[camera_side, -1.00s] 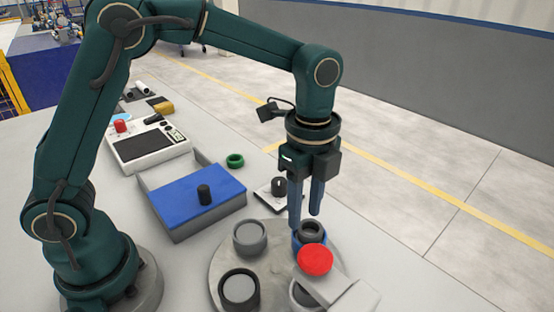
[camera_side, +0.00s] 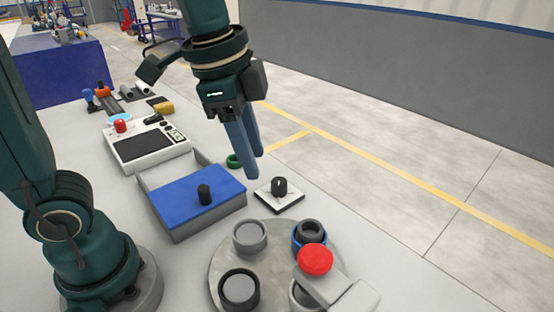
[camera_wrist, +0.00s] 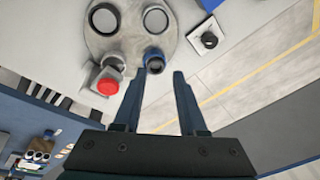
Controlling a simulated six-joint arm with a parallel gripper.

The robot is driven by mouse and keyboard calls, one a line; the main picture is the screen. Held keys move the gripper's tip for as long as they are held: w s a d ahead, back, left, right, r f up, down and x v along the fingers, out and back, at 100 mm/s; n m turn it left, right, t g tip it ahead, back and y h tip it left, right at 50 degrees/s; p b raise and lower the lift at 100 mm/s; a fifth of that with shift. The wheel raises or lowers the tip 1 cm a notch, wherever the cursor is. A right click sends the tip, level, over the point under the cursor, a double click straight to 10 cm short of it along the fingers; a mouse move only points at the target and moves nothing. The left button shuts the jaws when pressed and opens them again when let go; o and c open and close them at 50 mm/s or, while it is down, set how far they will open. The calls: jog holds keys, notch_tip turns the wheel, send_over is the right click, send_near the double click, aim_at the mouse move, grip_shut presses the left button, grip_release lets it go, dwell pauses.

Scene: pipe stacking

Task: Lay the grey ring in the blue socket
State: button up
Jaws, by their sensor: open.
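The dark grey ring (camera_side: 311,229) sits in the blue socket (camera_side: 296,240) on the round grey plate, with its top showing above the blue rim. In the wrist view the grey ring (camera_wrist: 155,65) also lies inside the blue socket (camera_wrist: 148,53). How deep it sits I cannot tell. My gripper (camera_side: 254,165) is open and empty, raised in the air to the upper left of the socket in the side view. Its two fingers (camera_wrist: 158,76) show apart in the wrist view, with nothing between them.
The round plate (camera_side: 270,227) carries several other sockets. A red button (camera_side: 315,260) on a grey housing stands close to the blue socket. A blue-lidded box (camera_side: 180,197), a white panel with a black knob (camera_side: 280,190) and a green ring (camera_side: 233,160) lie farther back.

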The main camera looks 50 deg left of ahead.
jog(key=s+a+f+n+t, duration=0.2)
jog(key=s+a+f+n, duration=0.1)
jog(key=s+n, duration=0.4)
jog(key=shift+a+f+n+t, duration=0.35)
jog(key=shift+f+n+t, duration=0.1)
jog(key=shift+n, duration=0.75)
jog(key=shift+s, duration=0.1)
